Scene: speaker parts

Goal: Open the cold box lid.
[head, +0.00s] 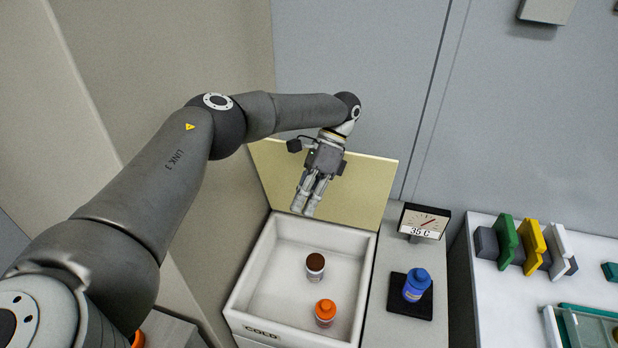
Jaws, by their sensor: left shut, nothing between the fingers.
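The cold box (243,296) is a white open-topped box with "COLD" written on its front edge. Its pale yellow lid (372,185) stands raised at the back of the box, tilted up against the wall side. My left gripper (303,209) is shut and empty, pointing down in front of the lid, over the back edge of the box. Part of the lid is hidden behind the gripper. I cannot tell whether the gripper touches the lid. Inside the box stand a bottle with a brown cap (316,268) and a bottle with an orange cap (325,313). My right gripper is not in view.
Right of the box, a blue bottle (416,286) stands on a black pad (397,306), with a dial display reading 35 C (424,222) behind it. Further right, a white table holds green (506,242), yellow (532,247) and white (559,251) upright pieces and a teal-rimmed tray (566,308).

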